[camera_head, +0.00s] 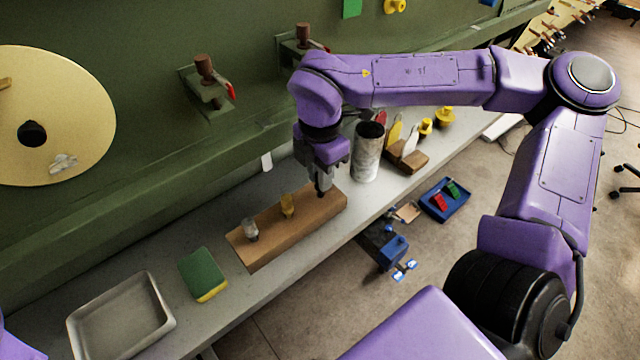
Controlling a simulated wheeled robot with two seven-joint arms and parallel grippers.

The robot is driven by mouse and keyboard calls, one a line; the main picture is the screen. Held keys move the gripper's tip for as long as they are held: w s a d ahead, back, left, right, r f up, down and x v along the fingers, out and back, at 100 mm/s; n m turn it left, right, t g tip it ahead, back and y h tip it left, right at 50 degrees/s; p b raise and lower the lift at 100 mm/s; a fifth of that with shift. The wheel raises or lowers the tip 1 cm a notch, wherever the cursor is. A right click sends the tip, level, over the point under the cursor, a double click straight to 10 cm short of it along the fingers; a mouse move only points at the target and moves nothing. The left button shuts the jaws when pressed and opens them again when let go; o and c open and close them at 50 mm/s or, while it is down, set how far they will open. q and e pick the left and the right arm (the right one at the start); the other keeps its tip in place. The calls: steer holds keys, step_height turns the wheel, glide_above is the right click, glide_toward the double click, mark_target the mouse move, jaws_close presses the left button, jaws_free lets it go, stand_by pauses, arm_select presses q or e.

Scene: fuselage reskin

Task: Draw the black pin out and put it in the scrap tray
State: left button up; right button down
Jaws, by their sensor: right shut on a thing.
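My right gripper (321,187) points down at the block's far right end, shut on the black pin (321,193). The pin is mostly hidden by the fingers, and I cannot tell how deep it sits in the block. The scrap tray (122,317), a shallow grey tray, is empty at the lower left of the ledge. My left gripper is out of view.
A green and yellow sponge (203,274) lies between tray and block. A metal cylinder (367,153) stands right of my right gripper, with a wooden rack (407,157) beyond. The green panel wall with brackets (208,85) rises behind the ledge.

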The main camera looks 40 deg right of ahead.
steer(key=shift+r+p, duration=3.35)
steer(key=shift+r, duration=1.35)
steer(key=shift+f, duration=0.1)
